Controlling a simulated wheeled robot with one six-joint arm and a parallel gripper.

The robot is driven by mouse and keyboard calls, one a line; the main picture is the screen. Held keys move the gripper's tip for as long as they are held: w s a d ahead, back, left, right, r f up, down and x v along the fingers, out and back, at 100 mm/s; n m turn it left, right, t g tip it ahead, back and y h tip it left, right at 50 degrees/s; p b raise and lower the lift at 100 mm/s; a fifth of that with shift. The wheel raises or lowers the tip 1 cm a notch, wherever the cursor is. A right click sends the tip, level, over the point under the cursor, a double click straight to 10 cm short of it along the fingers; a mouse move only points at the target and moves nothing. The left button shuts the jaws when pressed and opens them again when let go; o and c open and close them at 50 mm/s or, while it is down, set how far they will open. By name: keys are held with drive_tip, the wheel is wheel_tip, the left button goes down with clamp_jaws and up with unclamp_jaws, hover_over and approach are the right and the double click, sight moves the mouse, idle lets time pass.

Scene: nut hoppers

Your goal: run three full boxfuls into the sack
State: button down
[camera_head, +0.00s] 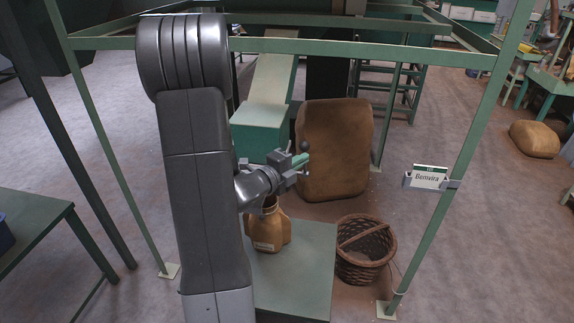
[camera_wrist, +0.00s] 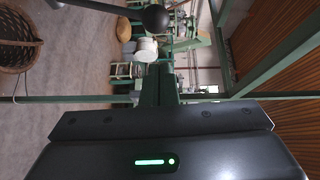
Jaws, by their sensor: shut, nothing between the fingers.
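The small tan sack (camera_head: 267,231) stands upright with a pale label on its front, on a green stand. Its mouth is partly hidden by my wrist. The green box (camera_head: 258,130) sits above and behind it, at the foot of a sloping chute (camera_head: 272,78); its inside is not visible. My gripper (camera_head: 303,159) is shut and empty, pointing right, in front of the box's right side. A black ball knob (camera_head: 304,146) shows just by the fingertips. In the wrist view, the knob (camera_wrist: 156,18) lies just beyond the shut fingers (camera_wrist: 160,85), apparently apart from them.
A big brown sack (camera_head: 345,150) stands behind my gripper. A wicker basket (camera_head: 362,252) is on the floor right of the green stand (camera_head: 305,270). A green frame post (camera_head: 450,190) carries a sign reading "Bemvira" (camera_head: 430,176).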

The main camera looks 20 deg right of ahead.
sight(301, 143)
drive_tip(key=shift+w+d+f+p, duration=0.1)
drive_tip(key=shift+w+d+p, duration=0.15)
drive_tip(key=shift+w, duration=0.6)
drive_tip(key=shift+w+d+p, duration=0.1)
drive_tip(key=shift+w+d, duration=0.15)
drive_tip(key=shift+w, duration=0.55)
drive_tip(key=shift+w, duration=0.1)
drive_tip(key=shift+w+d+r+b, duration=0.35)
drive_tip(key=shift+w+b, duration=0.1)
drive_tip(key=shift+b, duration=0.15)
drive_tip(key=shift+w+d+r+b, duration=0.3)
drive_tip(key=shift+w+b, duration=0.15)
drive_tip(key=shift+b, duration=0.15)
drive_tip(key=shift+w+r, duration=0.25)
drive_tip(key=shift+r, duration=0.1)
drive_tip(key=shift+s+d, duration=0.1)
